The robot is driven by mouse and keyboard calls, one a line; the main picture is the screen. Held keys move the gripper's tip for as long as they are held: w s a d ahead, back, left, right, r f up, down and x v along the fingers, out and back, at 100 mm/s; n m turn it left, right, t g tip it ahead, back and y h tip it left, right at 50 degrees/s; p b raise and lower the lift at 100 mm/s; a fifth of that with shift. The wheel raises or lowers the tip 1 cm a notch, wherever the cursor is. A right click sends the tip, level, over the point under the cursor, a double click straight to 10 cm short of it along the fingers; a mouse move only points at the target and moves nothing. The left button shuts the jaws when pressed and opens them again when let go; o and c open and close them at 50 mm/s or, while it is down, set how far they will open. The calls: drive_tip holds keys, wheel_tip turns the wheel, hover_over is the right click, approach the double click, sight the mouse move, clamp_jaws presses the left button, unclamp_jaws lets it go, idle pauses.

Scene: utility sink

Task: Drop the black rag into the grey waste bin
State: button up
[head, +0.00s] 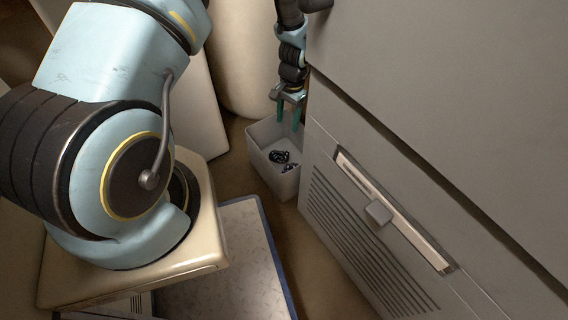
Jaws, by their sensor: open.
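The grey waste bin (262,143) stands on the floor against the grey cabinet, with its open top facing up. A dark crumpled thing, which looks like the black rag (279,156), lies inside the bin on its floor. A smaller dark bit (290,168) shows beside it; I cannot tell if it is part of the same rag. My gripper (289,119) points down over the back part of the bin, with its two teal fingers apart and nothing between them. The fingers hide part of the bin's back rim.
The grey cabinet (430,110) with a vented panel and a handle slot (390,210) rises close on the right of the bin. A pale mat with a blue edge (225,260) lies on the floor in front. Brown floor shows between them.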

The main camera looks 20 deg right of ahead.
wheel_tip(320, 180, up, 7)
drive_tip(key=p, duration=0.1)
drive_tip(key=shift+w+d+f, duration=0.2)
drive_tip(key=shift+d, duration=0.15)
